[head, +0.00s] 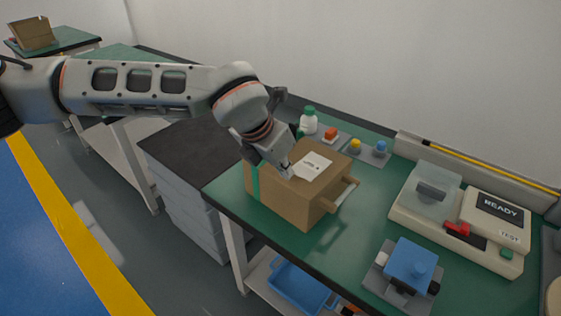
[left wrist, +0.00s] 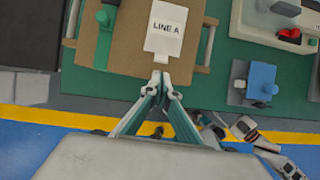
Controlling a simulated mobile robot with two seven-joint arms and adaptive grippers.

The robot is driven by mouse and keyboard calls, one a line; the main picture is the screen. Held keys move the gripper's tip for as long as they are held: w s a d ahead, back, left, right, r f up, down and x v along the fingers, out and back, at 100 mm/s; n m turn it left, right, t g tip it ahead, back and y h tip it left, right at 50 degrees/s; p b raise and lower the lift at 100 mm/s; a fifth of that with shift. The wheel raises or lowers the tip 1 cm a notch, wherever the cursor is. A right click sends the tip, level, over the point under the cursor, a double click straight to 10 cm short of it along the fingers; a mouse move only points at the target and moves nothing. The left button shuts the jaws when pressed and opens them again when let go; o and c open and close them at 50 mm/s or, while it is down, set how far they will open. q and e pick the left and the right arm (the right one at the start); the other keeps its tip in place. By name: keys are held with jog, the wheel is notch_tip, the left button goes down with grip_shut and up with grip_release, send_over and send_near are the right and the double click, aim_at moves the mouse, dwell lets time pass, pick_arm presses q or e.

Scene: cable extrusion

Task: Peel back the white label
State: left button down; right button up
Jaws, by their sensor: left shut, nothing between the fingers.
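The white label (head: 311,166) lies on top of a brown cardboard box (head: 293,202) on the green bench. In the left wrist view the label (left wrist: 164,28) reads "LINEA" and has a narrower tab at its lower end. My left gripper (head: 287,173) is over the box top at the label's near left edge. In the left wrist view its closed fingertips (left wrist: 161,80) sit just below the tab, with nothing visible between them. Whether the tips touch the box or label is unclear.
A green bench (head: 370,210) carries a tester (head: 465,220) with a "READY" display and a blue device (head: 408,265) to the right of the box. A white bottle (head: 309,121) and small coloured parts stand behind it. A blue bin (head: 299,287) sits below.

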aim_at(294, 181)
pick_arm(q)
jog(key=shift+x, duration=1.95)
pick_arm(e)
jog(key=shift+f, duration=0.1)
pick_arm(q)
jog(key=shift+r, duration=0.15)
